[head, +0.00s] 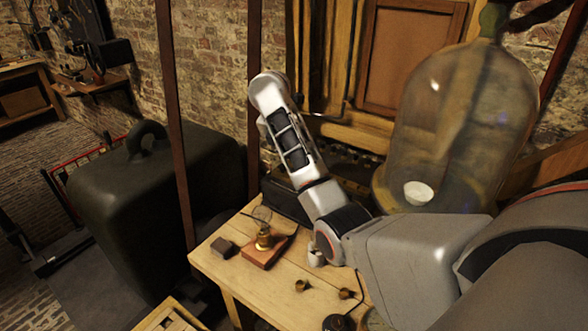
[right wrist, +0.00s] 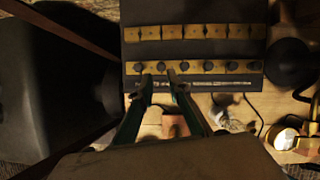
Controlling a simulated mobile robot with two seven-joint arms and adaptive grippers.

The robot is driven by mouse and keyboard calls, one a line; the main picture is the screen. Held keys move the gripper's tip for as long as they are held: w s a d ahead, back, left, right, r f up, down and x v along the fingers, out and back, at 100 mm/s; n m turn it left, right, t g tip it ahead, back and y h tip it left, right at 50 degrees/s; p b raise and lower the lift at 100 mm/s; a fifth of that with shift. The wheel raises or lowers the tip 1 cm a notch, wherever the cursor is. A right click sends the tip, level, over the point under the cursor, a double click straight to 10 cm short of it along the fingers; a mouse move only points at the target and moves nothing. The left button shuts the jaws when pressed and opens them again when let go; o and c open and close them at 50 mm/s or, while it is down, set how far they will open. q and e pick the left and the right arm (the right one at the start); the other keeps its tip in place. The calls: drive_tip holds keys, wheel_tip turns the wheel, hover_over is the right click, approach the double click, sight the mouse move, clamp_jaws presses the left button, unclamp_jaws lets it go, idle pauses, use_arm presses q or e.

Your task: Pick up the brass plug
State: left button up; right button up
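In the right wrist view, a dark box top carries a row of brass blocks (right wrist: 195,32) and a second brass strip with several round dark-topped plugs (right wrist: 208,66). I cannot tell which of these is the brass plug of the task. My right gripper (right wrist: 160,80) has its two green fingers apart, with the tips at the near side of the plug row. One plug shows between and just beyond the tips; I cannot tell whether they touch it. In the head view my right arm hides the gripper and much of the dark box (head: 284,203). My left gripper is not in view.
On the wooden table (head: 215,262) are a small brass lamp (head: 263,240) on a reddish block, a dark block (head: 223,248) and two small brass pieces (head: 302,286). A large glass bell jar (head: 460,120) stands right. A big dark weight (head: 130,220) stands left.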

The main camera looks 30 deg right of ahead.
drive_tip(key=shift+s+x, duration=0.2)
drive_tip(key=shift+x, duration=0.9)
drive_tip(key=x, duration=0.5)
drive_tip(key=shift+f, duration=0.1)
clamp_jaws()
